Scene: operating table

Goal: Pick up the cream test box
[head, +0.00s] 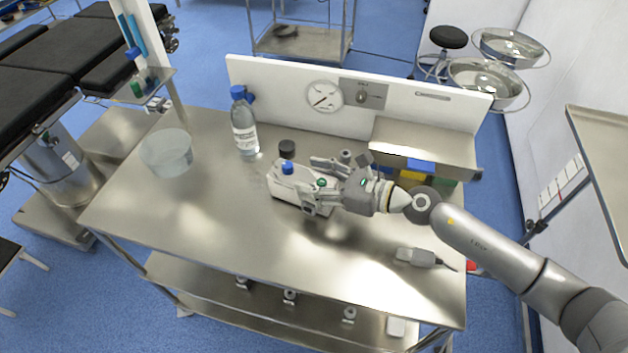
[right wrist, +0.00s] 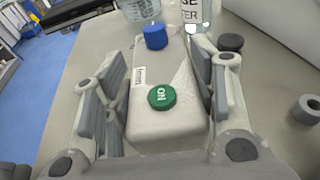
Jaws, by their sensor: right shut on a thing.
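The cream test box (head: 285,184) is at the middle of the steel table, with a blue cap and a green button on top. In the right wrist view the cream box (right wrist: 168,125) shows its green "ON" button, a small label and the blue cap at its far end. My right gripper (head: 314,186) has its fingers along both long sides of the box and is shut on it. The fingers and wrist hide part of the box. I cannot tell whether its underside touches the table. My left gripper is not in view.
A labelled bottle (head: 245,136) and a clear bowl (head: 167,153) stand to the left. A small black-topped item (head: 287,147) is just behind the box. A back panel (head: 275,90) and raised shelf (head: 424,138) bound the rear. A grey device (head: 416,257) lies front right. The front left is clear.

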